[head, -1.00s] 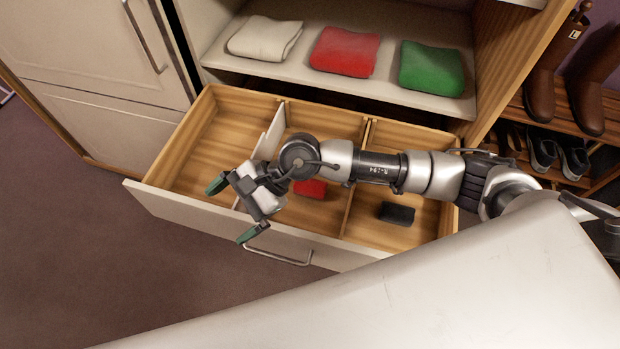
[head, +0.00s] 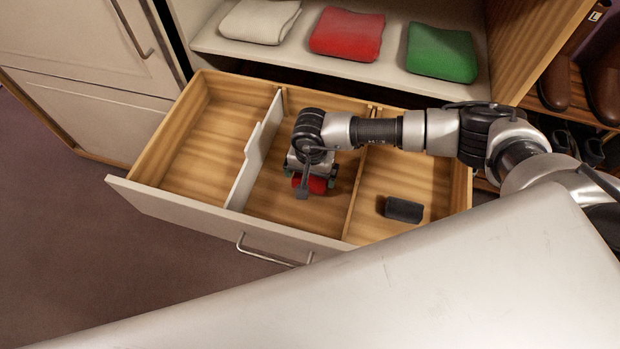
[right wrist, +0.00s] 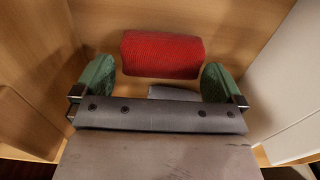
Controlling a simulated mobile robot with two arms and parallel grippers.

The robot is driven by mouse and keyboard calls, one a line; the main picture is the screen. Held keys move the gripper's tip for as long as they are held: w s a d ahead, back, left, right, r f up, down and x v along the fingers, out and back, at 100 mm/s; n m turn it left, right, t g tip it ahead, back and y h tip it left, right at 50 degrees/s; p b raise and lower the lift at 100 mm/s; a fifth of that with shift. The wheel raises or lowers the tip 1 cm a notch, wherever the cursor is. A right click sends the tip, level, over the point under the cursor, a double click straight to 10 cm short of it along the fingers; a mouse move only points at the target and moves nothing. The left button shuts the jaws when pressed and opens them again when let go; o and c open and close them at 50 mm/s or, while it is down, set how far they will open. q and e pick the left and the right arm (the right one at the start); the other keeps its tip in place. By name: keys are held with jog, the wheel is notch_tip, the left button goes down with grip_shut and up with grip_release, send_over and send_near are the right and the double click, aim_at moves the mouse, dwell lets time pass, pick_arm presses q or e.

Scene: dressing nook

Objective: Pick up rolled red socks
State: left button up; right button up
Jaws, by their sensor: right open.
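The rolled red socks (head: 316,184) lie in the middle compartment of the open wooden drawer (head: 290,211). My right gripper (head: 311,174) is over that compartment, pointing down, and partly hides the socks in the head view. In the right wrist view, the red roll (right wrist: 162,53) lies just ahead of the space between the two green fingertips of the right gripper (right wrist: 158,80). The jaws are open, one finger toward each end of the roll, and hold nothing. My left gripper is not in view.
A white divider (head: 250,165) and a wooden divider (head: 357,190) bound the middle compartment. A dark roll (head: 404,209) lies in the right compartment; the left one is empty. Folded white (head: 261,21), red (head: 347,33) and green (head: 441,52) cloths lie on the shelf above.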

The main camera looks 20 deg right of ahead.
aim_at(310, 183)
jog(key=shift+a+f+p, duration=0.15)
jog(key=shift+f+p, duration=0.25)
jog(key=shift+f, duration=1.9)
jog(key=c, duration=0.6)
